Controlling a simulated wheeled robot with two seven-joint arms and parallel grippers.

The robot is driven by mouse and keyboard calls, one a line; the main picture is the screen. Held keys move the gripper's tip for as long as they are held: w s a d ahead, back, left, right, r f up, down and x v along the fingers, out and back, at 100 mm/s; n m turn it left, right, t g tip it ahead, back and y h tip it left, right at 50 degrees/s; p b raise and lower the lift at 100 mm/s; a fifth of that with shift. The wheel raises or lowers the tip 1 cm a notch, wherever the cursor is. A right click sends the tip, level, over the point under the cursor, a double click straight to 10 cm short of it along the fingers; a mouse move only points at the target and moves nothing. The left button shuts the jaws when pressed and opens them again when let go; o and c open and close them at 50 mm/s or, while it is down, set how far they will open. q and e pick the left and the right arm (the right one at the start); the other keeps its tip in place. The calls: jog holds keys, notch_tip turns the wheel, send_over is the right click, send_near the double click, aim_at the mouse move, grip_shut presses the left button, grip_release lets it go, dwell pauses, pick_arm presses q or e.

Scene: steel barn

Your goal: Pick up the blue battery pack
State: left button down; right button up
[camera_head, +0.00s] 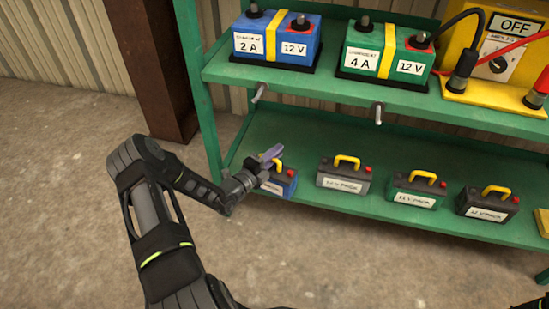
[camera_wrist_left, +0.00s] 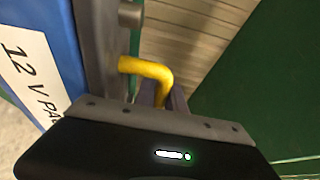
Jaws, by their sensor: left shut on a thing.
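The blue battery pack (camera_head: 282,186) stands on the lower green shelf at its left end, with a yellow handle on top and a white label on its front. My left gripper (camera_head: 270,155) is at the pack's top, its jaws shut on the yellow handle. In the left wrist view the yellow handle (camera_wrist_left: 152,72) runs between the jaws, and the pack's blue side (camera_wrist_left: 50,35) with a "12 V" label fills the left. The gripper and wrist hide part of the pack in the head view. My right gripper is not seen.
Grey (camera_head: 345,175), green (camera_head: 416,190) and black (camera_head: 487,203) packs stand to the right on the lower shelf (camera_head: 300,140). The upper shelf (camera_head: 310,80) holds a blue charger (camera_head: 276,38), a green charger (camera_head: 386,52) and a yellow switch box (camera_head: 510,45). A brown post stands left.

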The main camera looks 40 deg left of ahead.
pick_arm(q)
notch_tip(320, 180, up, 10)
jog(key=p, duration=0.4)
jog(key=shift+w+r, duration=0.15)
dwell(0.4)
